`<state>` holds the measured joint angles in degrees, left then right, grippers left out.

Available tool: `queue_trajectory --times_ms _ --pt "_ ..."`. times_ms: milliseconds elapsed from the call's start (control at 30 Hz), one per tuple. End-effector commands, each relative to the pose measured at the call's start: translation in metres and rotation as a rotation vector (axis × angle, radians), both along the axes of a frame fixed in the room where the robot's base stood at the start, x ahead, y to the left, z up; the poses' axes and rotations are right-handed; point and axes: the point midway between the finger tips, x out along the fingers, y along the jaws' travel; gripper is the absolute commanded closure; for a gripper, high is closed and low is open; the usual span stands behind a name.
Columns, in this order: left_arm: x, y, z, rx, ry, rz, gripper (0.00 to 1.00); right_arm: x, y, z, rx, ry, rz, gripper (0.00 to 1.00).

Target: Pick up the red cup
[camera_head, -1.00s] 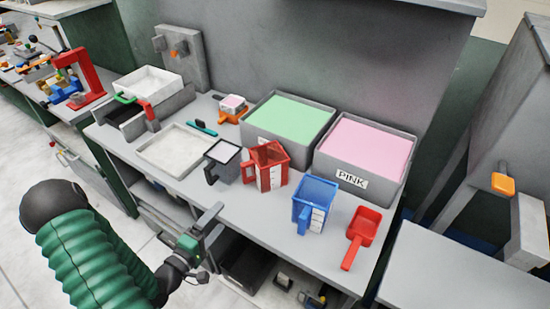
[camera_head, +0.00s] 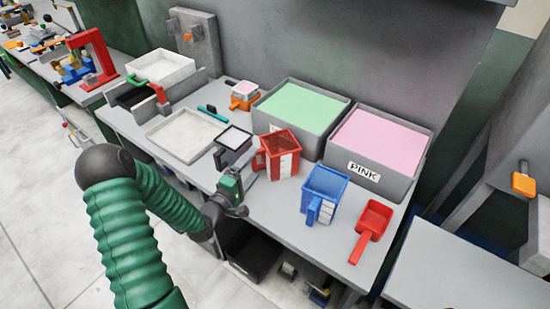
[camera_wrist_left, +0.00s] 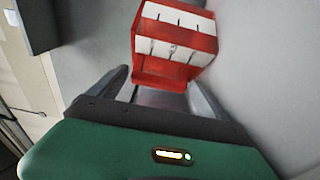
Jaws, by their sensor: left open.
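The red cup (camera_head: 281,154) stands upright on the grey table, in front of the green-filled bin. It has a white marked strip, and its handle is on the left side. My left gripper (camera_head: 246,181) is just left of the cup at handle height. In the left wrist view the red cup (camera_wrist_left: 175,38) is straight ahead, with its red handle (camera_wrist_left: 160,80) between the open fingers of the left gripper (camera_wrist_left: 160,82). I cannot tell whether the fingers touch it. My right gripper is not in view.
A dark cup (camera_head: 234,145) stands close behind the gripper. A blue cup (camera_head: 325,190) and a red scoop (camera_head: 371,226) are to the right. The green bin (camera_head: 300,107) and pink bin (camera_head: 378,146) stand behind. A white tray (camera_head: 186,134) lies left.

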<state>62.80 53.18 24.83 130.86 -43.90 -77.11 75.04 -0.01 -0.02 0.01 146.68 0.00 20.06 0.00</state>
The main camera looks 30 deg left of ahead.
Motion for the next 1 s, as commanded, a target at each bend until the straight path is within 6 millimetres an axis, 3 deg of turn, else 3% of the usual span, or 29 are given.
queue_trajectory --times_ms 133,367,767,1000 --pt "0.020 0.000 0.000 0.000 0.001 -0.001 0.12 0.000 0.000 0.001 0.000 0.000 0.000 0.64" --pt "0.021 0.001 -0.001 -0.002 0.002 -0.001 0.13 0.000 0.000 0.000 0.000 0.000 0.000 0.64" --pt "0.021 0.001 -0.002 -0.001 0.004 0.000 0.66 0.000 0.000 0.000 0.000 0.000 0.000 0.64" --pt "0.021 0.001 -0.001 -0.001 0.005 -0.001 0.67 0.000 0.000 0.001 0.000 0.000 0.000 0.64"
